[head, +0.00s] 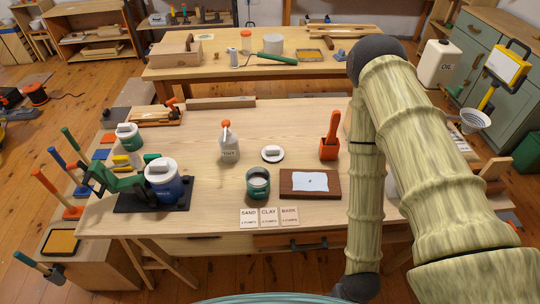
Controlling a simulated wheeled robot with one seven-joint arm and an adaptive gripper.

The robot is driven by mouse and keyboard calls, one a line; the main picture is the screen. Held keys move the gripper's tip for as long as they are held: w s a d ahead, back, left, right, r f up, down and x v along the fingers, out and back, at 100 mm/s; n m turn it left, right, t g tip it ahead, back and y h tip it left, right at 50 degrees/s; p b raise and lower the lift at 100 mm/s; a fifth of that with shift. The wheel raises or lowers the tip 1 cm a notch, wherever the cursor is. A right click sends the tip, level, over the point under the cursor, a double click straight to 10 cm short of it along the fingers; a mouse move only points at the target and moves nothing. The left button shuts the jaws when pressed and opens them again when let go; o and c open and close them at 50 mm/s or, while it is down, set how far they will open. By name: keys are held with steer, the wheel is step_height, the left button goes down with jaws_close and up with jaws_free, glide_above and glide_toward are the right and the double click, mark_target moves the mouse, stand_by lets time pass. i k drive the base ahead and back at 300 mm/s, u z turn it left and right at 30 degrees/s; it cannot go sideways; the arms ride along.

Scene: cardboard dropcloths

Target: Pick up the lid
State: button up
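A round white lid (264,157) with a grey knob lies flat on the near wooden table, a little right of its middle. My arm rises at the right and folds down past the table's front edge. My gripper is not in view.
A brown board with white paper (310,182) lies right of the jar. An orange scoop (330,140) stands behind it. A grey-white bottle (229,148) stands left of the lid. Labelled cards (269,217) lie at the front edge.

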mark_target(272, 153)
steer(key=z, duration=1.15)
steer(key=k, duration=0.95)
steer(key=u, duration=1.15)
steer(key=i, duration=0.45)
steer(key=z, duration=0.05)
